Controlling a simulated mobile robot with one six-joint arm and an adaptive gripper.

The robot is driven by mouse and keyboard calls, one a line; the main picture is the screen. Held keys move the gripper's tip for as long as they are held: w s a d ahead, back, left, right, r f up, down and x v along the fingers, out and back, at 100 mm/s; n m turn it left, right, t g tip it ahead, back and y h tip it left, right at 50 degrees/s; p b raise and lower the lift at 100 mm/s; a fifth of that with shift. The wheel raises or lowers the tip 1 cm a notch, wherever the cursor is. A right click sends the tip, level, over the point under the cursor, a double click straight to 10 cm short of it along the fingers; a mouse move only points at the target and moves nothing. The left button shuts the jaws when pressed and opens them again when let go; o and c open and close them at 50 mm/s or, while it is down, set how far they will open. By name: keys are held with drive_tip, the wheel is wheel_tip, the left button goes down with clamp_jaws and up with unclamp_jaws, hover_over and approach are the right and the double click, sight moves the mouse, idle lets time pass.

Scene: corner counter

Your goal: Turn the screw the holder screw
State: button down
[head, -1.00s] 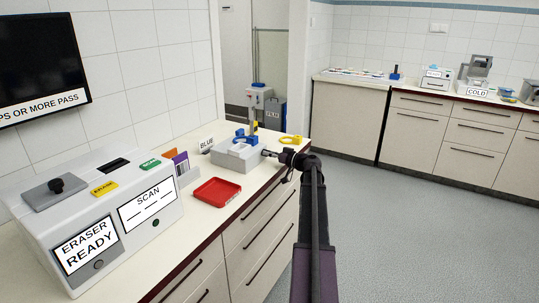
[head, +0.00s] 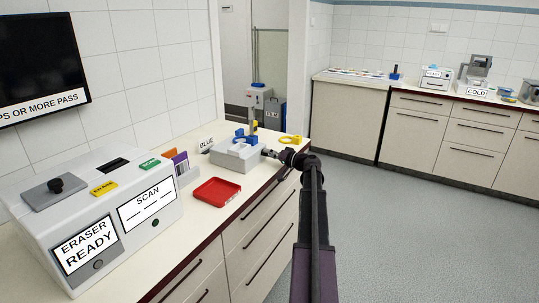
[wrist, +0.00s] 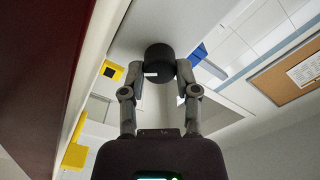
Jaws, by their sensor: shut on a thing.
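The holder is a light grey block (head: 238,154) near the front edge of the left counter. Blue parts (head: 242,136) stand behind its top. The holder screw has a black round knob (wrist: 160,60) with a small white mark, seen large in the wrist view. My gripper (wrist: 160,72) is shut on this knob, one finger on each side. In the head view my gripper (head: 270,153) reaches the right side of the grey block from the right. The screw's shaft is hidden, and the knob is too small to make out there.
A red tray (head: 216,191) and a white machine (head: 95,210) with ERASER READY and SCAN panels are left of the holder. A yellow ring (head: 291,140) lies behind my gripper. The floor (head: 410,230) to the right is clear.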

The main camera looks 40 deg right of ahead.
drive_tip(key=m, duration=0.3)
drive_tip(key=shift+w+m, duration=0.1)
drive_tip(key=shift+m, duration=2.1)
drive_tip(key=shift+c, duration=1.8)
unclamp_jaws()
drive_tip(key=shift+f, duration=0.1)
drive_tip(key=shift+s, duration=0.2)
drive_tip(key=v, duration=1.1)
drive_tip(key=shift+s+d, duration=0.2)
drive_tip(key=shift+s, duration=0.1)
